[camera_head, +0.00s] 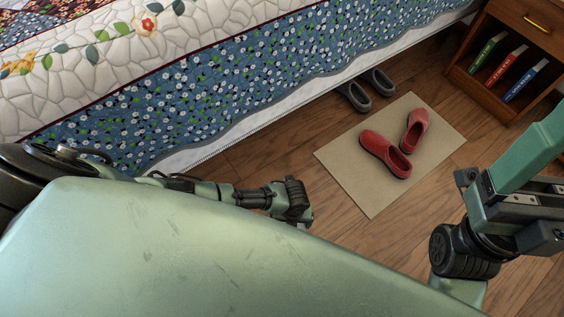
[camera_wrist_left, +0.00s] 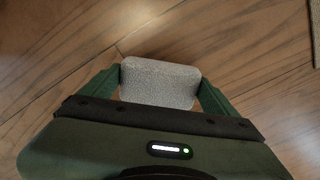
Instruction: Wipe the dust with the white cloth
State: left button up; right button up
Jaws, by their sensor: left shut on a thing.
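In the left wrist view my left gripper (camera_wrist_left: 160,88) is shut on the white cloth (camera_wrist_left: 161,78). The cloth looks like a light grey, thick, rounded pad between the two green fingers. Wooden floor shows beyond it, and I see no contact between the cloth and any surface. In the head view part of my left arm reaches beside the bed, but its gripper and the cloth cannot be made out. My right arm shows at the right edge; its gripper is not in view. No dust can be made out in either view.
A bed with a floral quilt (camera_head: 200,100) fills the upper left. Red shoes (camera_head: 386,155) stand on a beige mat (camera_head: 368,200). Grey slippers (camera_head: 356,97) sit by the bed. A wooden cabinet (camera_head: 510,40) with several books stands at upper right. Bare floor (camera_head: 270,158) lies between bed and mat.

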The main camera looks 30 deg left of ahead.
pick_arm(q)
jog(key=shift+r+p, duration=1.55)
jog(key=shift+r, duration=0.1)
jog(key=shift+f, duration=0.1)
